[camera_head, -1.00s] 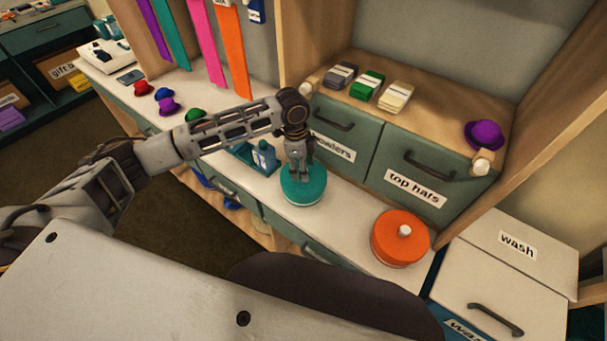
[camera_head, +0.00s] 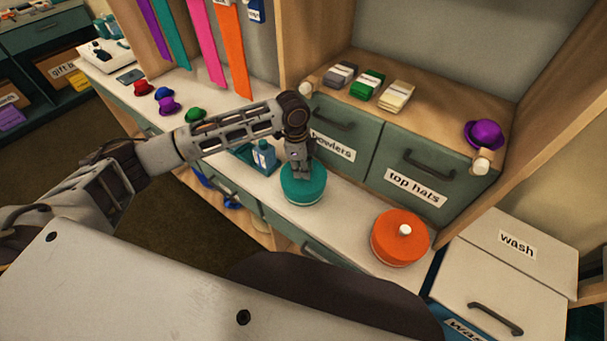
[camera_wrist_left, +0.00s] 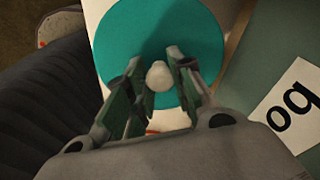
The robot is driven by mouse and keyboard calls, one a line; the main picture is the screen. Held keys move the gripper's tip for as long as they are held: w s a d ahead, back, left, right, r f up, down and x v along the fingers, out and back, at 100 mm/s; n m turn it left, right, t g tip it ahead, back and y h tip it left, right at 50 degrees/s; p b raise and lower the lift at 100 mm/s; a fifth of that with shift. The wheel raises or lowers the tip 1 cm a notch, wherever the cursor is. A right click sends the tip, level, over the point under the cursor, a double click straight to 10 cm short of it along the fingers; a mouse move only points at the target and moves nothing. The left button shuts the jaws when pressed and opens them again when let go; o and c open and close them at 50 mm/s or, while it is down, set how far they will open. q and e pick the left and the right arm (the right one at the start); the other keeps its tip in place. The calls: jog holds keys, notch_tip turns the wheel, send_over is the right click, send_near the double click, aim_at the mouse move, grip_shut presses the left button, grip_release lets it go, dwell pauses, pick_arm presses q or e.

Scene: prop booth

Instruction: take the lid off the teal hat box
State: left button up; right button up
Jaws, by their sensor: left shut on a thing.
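The teal hat box (camera_head: 303,203) stands upright on the white counter, with a round teal lid (camera_head: 312,187) on it. The lid fills the upper middle of the left wrist view (camera_wrist_left: 190,30). Its pale round knob (camera_wrist_left: 158,74) shows between my fingers there. My left gripper (camera_head: 301,172) points down onto the lid's centre and is shut on the knob. The fingers hide the knob in the head view. The lid appears to sit level on the box, with no gap that I can make out. My right gripper is not in view.
An orange round box (camera_head: 388,243) with a pale knob stands to the right on the counter (camera_head: 345,222). Drawers marked "bowlers" and "top hats" (camera_head: 420,170) rise behind. Small coloured hats lie farther left.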

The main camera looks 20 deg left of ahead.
pick_arm(q)
jog(key=shift+r, duration=0.1)
notch_tip(320, 180, up, 10)
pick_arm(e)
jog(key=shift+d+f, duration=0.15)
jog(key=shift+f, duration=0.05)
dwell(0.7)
pick_arm(q)
jog(key=shift+s+f, duration=0.1)
jog(key=shift+f, duration=0.15)
